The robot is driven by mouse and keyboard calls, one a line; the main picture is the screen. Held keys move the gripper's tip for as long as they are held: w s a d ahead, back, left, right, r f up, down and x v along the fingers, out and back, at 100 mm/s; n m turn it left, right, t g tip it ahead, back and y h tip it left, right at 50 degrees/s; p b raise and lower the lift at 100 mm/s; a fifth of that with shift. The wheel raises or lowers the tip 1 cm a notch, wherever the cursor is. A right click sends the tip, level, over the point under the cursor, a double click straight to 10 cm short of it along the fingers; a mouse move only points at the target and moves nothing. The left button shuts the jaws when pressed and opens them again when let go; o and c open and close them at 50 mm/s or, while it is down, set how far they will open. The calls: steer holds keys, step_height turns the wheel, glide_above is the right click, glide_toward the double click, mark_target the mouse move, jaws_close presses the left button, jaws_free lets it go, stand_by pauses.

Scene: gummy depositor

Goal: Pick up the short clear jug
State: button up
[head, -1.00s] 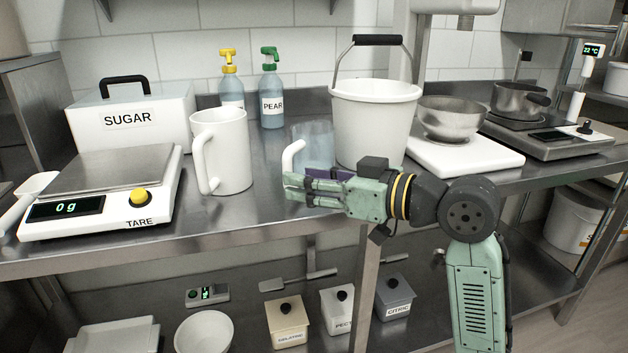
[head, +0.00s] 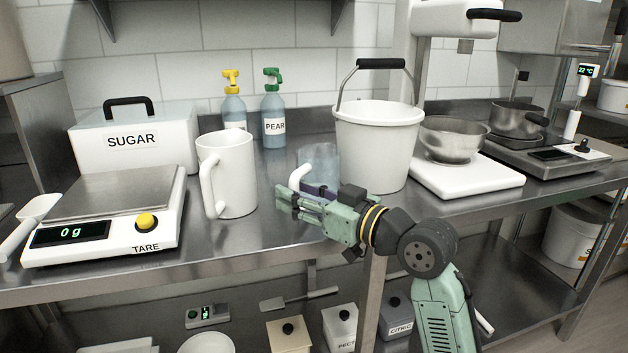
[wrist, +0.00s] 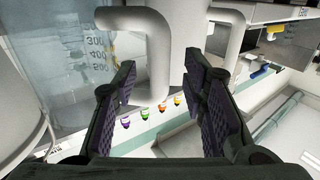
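The short clear jug (head: 322,162) stands on the steel bench left of the white bucket, with its white handle (head: 300,172) toward the left. My gripper (head: 283,202) is in front of the jug, pointing left, and hides its lower part. In the wrist view the clear jug (wrist: 70,60) is at the left with printed volume marks. Its white handle (wrist: 158,55) shows between the two fingers of my open gripper (wrist: 160,78). The fingers are apart, with visible gaps beside the handle; I cannot tell how deep the handle sits between them.
A taller white jug (head: 232,165) stands left of the gripper. The white bucket (head: 375,145) is close on the right. A scale (head: 110,215), a sugar box (head: 130,145) and two pump bottles (head: 273,115) stand farther left and behind. Bare bench lies in front of the white jug.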

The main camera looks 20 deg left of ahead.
steer(key=shift+x, duration=0.75)
steer(key=shift+c, duration=0.4)
jaws_close()
